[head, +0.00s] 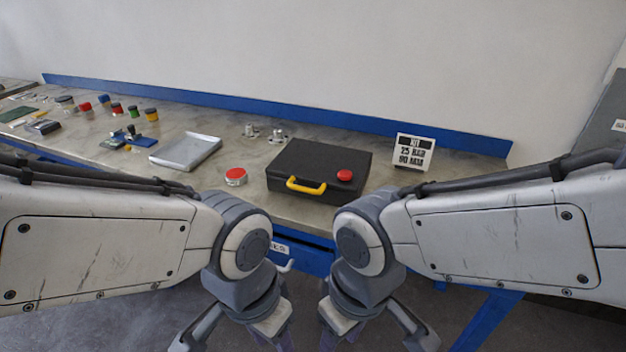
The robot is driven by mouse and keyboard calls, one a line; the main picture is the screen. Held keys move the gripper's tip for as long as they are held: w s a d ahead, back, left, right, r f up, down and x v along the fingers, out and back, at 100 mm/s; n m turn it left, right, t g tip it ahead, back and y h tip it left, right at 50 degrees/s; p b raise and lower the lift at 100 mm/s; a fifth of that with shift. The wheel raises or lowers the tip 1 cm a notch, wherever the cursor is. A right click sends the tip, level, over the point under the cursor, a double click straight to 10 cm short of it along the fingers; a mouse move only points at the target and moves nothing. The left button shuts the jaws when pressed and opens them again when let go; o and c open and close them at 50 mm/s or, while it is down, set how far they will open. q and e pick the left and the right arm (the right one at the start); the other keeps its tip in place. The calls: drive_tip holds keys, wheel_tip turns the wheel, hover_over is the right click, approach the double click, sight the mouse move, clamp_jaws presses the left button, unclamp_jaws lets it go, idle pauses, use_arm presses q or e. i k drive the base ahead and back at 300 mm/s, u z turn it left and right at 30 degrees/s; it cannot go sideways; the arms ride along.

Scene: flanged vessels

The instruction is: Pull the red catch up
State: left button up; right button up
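A black case (315,165) lies closed on the workbench, right of the middle. A red round knob (344,175) sits on the right part of its top near the front; it is the only red part on the case, and I cannot tell whether it is up or down. A yellow handle (306,187) is on the front edge. My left gripper (232,340) and my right gripper (378,340) hang low in front of the bench, well apart from the case. Their fingers look spread with nothing between them, though the lowest parts are cut off by the frame.
A red-topped round piece (236,176) stands left of the case. Two metal fittings (264,133) stand behind it, and a grey tray (186,151) lies further left. A printed sign (413,153) stands to the right. Several small coloured jars (118,109) stand at the far left.

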sight(343, 175)
drive_tip(key=z, duration=0.6)
drive_tip(key=i, duration=1.35)
drive_tip(key=u, duration=0.6)
